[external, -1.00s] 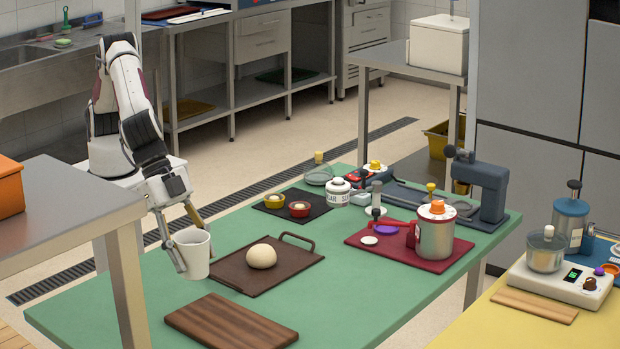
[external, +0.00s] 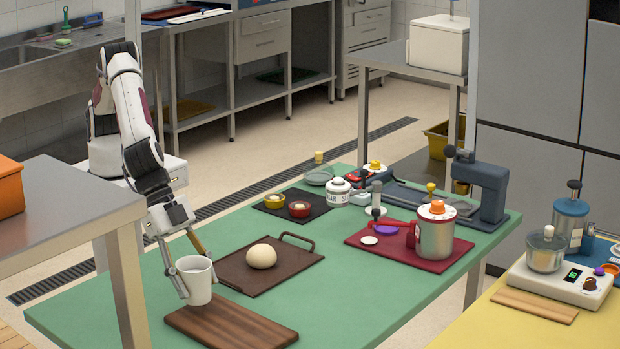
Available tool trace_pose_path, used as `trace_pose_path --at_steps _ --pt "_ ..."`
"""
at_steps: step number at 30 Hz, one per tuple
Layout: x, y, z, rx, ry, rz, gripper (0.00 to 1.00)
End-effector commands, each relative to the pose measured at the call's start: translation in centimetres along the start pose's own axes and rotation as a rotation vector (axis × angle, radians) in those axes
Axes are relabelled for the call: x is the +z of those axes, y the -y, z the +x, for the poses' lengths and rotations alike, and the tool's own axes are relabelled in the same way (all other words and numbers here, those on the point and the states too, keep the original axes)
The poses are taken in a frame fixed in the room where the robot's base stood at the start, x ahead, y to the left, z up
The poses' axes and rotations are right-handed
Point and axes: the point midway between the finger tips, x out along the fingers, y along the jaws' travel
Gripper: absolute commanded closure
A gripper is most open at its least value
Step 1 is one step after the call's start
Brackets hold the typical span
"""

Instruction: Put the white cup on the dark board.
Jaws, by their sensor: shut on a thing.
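The white cup (external: 197,283) is upright in my gripper (external: 195,272), whose fingers are shut on it from both sides. The dark board (external: 240,328) is a striped brown wooden board lying flat at the front of the green table. The cup's base overlaps the board's far left end in the picture. I cannot tell whether the base touches the board or hangs just above it. The board's top is otherwise bare.
A brown handled tray (external: 238,284) with a pale dough ball (external: 262,256) lies just behind the board. A steel table (external: 75,215) stands close on the left. A red mat (external: 455,254) with a metal canister is farther right. The green table's front right is clear.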

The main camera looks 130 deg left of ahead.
Motion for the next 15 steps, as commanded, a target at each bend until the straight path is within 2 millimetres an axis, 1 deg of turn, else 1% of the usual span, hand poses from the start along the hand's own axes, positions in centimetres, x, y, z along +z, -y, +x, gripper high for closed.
trace_pose_path --at_steps 1,6,15 --pt "0.5 0.0 0.7 -0.002 0.002 0.001 0.75" --pt "1.1 0.0 1.8 0.000 0.000 0.000 0.75" --pt "1.2 0.0 1.9 0.000 -0.001 0.000 0.75"
